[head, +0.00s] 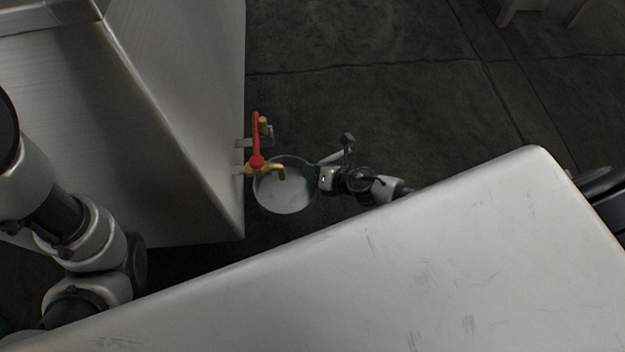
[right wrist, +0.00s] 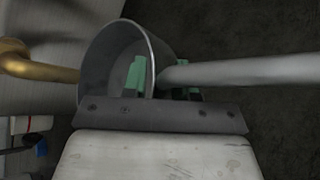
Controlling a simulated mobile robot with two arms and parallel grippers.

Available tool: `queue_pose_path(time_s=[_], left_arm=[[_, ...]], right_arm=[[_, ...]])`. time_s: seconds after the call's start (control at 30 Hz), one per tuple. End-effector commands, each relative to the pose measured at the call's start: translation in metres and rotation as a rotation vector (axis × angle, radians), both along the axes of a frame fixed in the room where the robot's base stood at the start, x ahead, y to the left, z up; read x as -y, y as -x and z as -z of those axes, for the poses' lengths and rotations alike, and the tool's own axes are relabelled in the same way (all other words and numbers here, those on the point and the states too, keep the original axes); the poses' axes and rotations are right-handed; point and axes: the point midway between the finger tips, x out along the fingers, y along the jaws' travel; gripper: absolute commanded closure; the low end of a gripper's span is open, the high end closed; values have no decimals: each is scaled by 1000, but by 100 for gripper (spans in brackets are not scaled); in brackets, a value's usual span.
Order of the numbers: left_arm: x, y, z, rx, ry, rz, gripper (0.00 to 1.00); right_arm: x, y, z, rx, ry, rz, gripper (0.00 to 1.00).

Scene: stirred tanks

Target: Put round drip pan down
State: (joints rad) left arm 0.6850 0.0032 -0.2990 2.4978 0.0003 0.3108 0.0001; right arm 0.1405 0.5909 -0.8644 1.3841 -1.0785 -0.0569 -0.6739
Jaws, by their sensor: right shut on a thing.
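The round drip pan (head: 287,196) is a grey metal pan with a straight handle (right wrist: 240,70). In the head view it hangs beside the tank wall, under the brass tap's spout. My right gripper (head: 317,174) is shut on the pan at its rim near the handle. In the right wrist view, its green finger pads (right wrist: 160,80) sit on either side of the pan's wall (right wrist: 102,58). I cannot tell whether the pan holds any liquid or touches the floor. My left arm shows at the left, but its gripper is out of view.
A brass tap (head: 266,170) with a red lever (head: 256,135) sticks out from the steel tank (head: 185,90); its spout also shows in the right wrist view (right wrist: 45,68). A white tabletop (head: 390,270) fills the foreground. Dark floor (head: 390,100) is open beyond.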

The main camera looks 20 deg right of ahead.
Motion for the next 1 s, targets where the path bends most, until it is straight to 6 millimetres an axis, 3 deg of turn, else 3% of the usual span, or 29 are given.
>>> queue_pose_path(time_s=[0.07,0.27,0.53,0.97,1.0], left_arm=[[0,3,8,9,-1,0,57],[0,3,14,7,0,1,57],[0,3,47,8,-1,1,57],[1,3,51,8,-1,1,57],[1,3,50,8,-1,1,57]], right_arm=[[-1,-1,10,3,-3,1,100],[0,-1,16,3,-3,1,100],[0,-1,49,3,-4,1,100],[-4,-2,53,3,-2,1,100],[-4,-2,52,1,-2,1,67]])
